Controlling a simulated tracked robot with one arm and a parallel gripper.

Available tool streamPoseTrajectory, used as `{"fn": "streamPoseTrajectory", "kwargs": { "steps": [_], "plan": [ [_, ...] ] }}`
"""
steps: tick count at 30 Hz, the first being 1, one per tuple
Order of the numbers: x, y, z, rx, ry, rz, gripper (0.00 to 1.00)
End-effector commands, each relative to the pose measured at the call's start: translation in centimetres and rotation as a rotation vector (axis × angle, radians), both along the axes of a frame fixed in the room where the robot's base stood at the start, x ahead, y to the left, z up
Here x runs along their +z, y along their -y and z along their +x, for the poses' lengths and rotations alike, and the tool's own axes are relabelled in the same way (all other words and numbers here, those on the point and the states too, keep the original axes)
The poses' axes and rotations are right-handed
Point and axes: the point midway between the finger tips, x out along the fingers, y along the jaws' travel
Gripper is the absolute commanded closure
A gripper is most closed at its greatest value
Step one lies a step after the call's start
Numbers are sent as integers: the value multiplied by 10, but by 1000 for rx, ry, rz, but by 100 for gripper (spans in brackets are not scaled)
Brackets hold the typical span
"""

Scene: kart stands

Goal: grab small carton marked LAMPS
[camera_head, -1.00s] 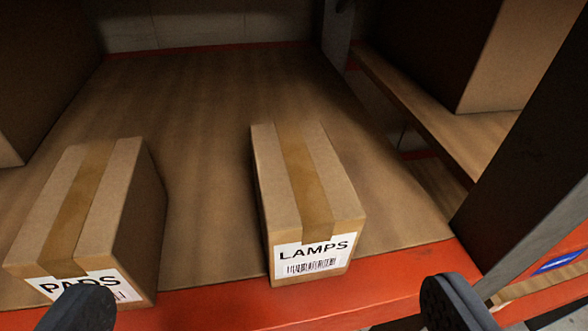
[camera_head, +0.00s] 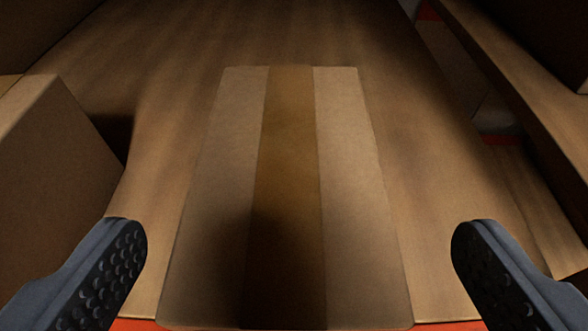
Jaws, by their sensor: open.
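The small carton marked LAMPS (camera_head: 350,190) is brown with a darker tape strip along its top. It fills the middle of the view, seen from above, on the wooden shelf. Its labelled front face is out of view now; the label showed in the earlier frame. My gripper (camera_head: 298,270) is open, with one dark padded finger to the left of the carton and one to the right. A gap shows between each finger and the carton's sides. A shadow falls across the near part of its top.
The PADS carton (camera_head: 55,170) stands at the left, close to my left finger. The shelf board (camera_head: 165,130) is bare behind and beside the LAMPS carton. A red shelf edge (camera_head: 135,325) runs along the bottom. Another shelf (camera_head: 520,110) lies at the right beyond a gap.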

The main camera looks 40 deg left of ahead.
Motion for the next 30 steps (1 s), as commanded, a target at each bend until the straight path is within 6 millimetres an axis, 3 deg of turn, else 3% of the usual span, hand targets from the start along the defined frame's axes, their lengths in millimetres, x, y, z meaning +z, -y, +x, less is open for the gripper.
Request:
{"fn": "streamPoseTrajectory", "kwargs": {
  "steps": [7, 16, 23, 24, 26, 30],
  "plan": [
    [-4, -9, 10, 1, -2, 0, 6],
    [-18, -32, 37, 3, -4, 1, 6],
    [-19, -33, 39, 1, -2, 2, 6],
    [-19, -33, 39, 0, -2, 1, 9],
    [-19, -33, 39, 0, -2, 1, 26],
    [-19, -33, 39, -1, -1, 1, 65]
  ]
}}
